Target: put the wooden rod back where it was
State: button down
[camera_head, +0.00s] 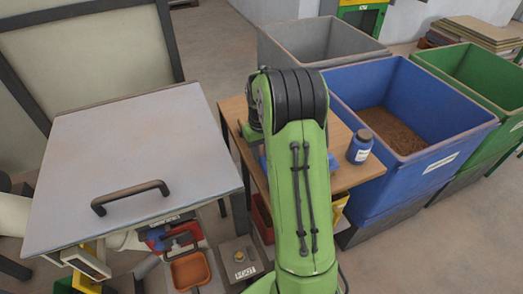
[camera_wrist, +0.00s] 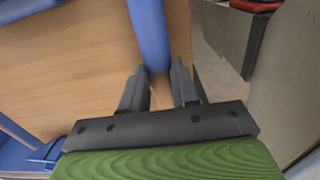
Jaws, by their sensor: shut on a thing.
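In the wrist view, my gripper (camera_wrist: 160,78) has its two dark fingers a little apart with a narrow gap between them. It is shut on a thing. A tan, wood-coloured patch shows between the fingers, but I cannot clearly tell the wooden rod from the wooden surface (camera_wrist: 85,70) behind. A blue bar (camera_wrist: 150,35) runs from the top edge down to the fingertips; whether it touches them is unclear. In the head view my green arm hides my gripper and what it holds, over the wooden table (camera_head: 345,180).
A blue jar (camera_head: 360,150) stands on the table's right part. Beyond are a blue bin (camera_head: 410,150) with brown material, a grey bin (camera_head: 320,45) and a green bin (camera_head: 485,75). A large grey lid (camera_head: 130,165) with a handle lies left. An orange tray (camera_head: 190,270) sits below.

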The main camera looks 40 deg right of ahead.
aim_at(261, 154)
jog(key=c, duration=0.8)
grip_release()
jog(key=shift+c, duration=0.2)
jog(key=s+a+r+t+p, duration=0.1)
jog(key=a+r+p, duration=0.1)
jog(key=r, duration=0.7)
jog(key=s+a+r+p, duration=0.1)
jog(key=a+r+p, duration=0.2)
jog(key=r, duration=0.6)
jog(key=s+a+r+n+t, duration=0.1)
jog(key=s+a+t, duration=0.1)
jog(key=s+a, duration=0.5)
jog(key=s+a+r+n+t, duration=0.1)
jog(key=s+a+n+t, duration=0.1)
jog(key=s+a, duration=0.6)
jog(key=s, duration=0.5)
jog(key=shift+t, duration=0.3)
jog(key=shift+r, duration=0.15)
